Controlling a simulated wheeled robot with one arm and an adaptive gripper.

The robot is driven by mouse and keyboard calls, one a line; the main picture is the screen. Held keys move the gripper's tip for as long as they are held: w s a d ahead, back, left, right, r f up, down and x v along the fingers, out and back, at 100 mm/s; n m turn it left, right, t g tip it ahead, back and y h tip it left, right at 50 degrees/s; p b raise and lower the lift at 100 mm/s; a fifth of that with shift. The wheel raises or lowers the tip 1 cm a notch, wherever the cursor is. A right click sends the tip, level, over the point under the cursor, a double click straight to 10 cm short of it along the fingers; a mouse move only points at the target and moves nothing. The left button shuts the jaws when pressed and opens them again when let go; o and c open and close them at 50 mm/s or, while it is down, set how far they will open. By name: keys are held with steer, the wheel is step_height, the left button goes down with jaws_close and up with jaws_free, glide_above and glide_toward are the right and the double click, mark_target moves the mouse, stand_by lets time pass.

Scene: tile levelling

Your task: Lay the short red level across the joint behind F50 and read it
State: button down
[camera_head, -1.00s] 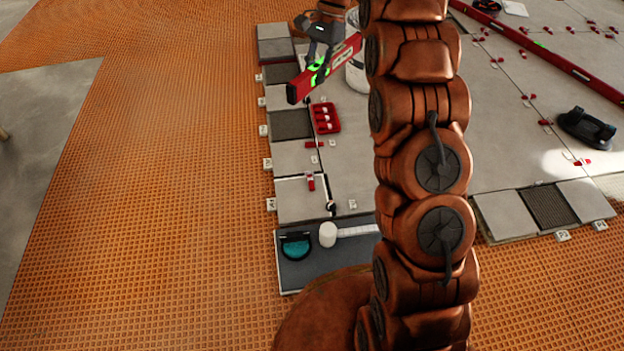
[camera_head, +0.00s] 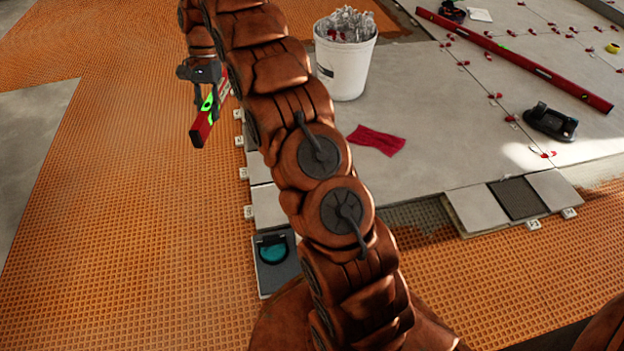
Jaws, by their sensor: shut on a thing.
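The short red level (camera_head: 203,128) is in my gripper (camera_head: 208,98), at the upper left of the head view. It is a red bar with bright green vials, and its near end points down toward the camera. My gripper is shut on it and holds it over the left edge of the tiled strip, apparently above the floor. My arm hides part of the level's far end and most of the small edge tiles. I cannot make out the F50 label or the joint behind it.
A white bucket (camera_head: 342,75) full of clips stands on the large tiles. A red cloth (camera_head: 377,140), a black suction lifter (camera_head: 550,123) and a long red level (camera_head: 515,58) lie there too. A dark tray (camera_head: 274,272) with a teal item is at the front left. Orange matting (camera_head: 130,200) is clear at left.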

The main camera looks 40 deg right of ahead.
steer(key=s+d+f+n+g+h, duration=0.15)
steer(key=d+f+n+h, duration=0.25)
steer(key=d+f+n, duration=1.25)
steer(key=shift+s+d+f+n+t+h+b, duration=0.75)
steer(key=shift+d+f, duration=1.3)
steer(key=shift+f, duration=3.6)
steer(key=shift+s+d+f+n+t+h+b, duration=0.3)
steer(key=shift+s+d+f+n+b, duration=1.35)
steer(key=shift+f, duration=4)
steer(key=shift+s+d+f+n+t+h+b, duration=0.6)
steer(key=shift+d+f, duration=1.8)
steer(key=shift+f, duration=3.25)
steer(key=shift+f+m+g+b, duration=0.15)
steer(key=shift+m+g+b, duration=0.15)
steer(key=shift+b, duration=0.15)
steer(key=c, duration=0.9)
jaws_free()
